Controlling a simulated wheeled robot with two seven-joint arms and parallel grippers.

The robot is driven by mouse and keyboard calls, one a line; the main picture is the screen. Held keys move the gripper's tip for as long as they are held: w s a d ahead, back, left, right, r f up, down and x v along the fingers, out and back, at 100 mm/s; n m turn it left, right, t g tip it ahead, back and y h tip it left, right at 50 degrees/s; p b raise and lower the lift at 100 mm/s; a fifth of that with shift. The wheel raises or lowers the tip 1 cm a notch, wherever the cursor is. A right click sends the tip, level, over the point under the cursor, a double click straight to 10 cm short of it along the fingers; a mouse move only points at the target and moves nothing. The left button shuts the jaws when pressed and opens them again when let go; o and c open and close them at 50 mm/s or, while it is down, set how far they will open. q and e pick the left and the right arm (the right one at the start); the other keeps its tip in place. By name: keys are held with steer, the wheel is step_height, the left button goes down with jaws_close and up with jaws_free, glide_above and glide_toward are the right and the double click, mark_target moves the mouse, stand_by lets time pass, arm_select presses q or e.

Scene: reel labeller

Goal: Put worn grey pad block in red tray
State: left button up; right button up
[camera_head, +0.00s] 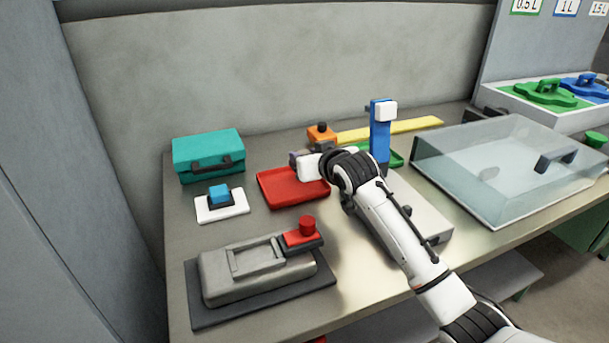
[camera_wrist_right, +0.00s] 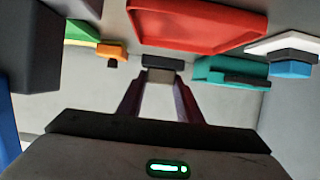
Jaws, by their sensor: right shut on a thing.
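The red tray (camera_head: 292,187) lies on the metal bench, left of my right arm's end, and fills the top of the right wrist view (camera_wrist_right: 200,25). My right gripper (camera_head: 297,158) is over the back right part of the tray. In the right wrist view its two fingers (camera_wrist_right: 160,85) are closed on a small grey block (camera_wrist_right: 161,62), taken as the worn grey pad block. The block's dark end sticks out past the fingertips, apart from the tray in that view. In the head view the block is mostly hidden by the gripper. My left gripper is not in view.
A teal case (camera_head: 208,157) and a blue button on a white plate (camera_head: 222,205) stand left of the tray. A grey press with a red knob (camera_head: 255,265) is in front. An orange block (camera_head: 321,134) and blue post (camera_head: 380,130) stand behind; a clear-lidded box (camera_head: 520,165) is right.

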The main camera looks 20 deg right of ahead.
steer(key=shift+f, duration=2.4)
steer(key=shift+f, duration=0.1)
steer(key=o, duration=1.1)
steer(key=shift+f, duration=0.1)
steer(key=shift+c, duration=0.2)
steer(key=shift+s+r, duration=0.1)
steer(key=shift+r, duration=0.15)
steer(key=v, duration=1.1)
steer(key=shift+s+r+p, duration=0.2)
steer(key=shift+s+p, duration=0.15)
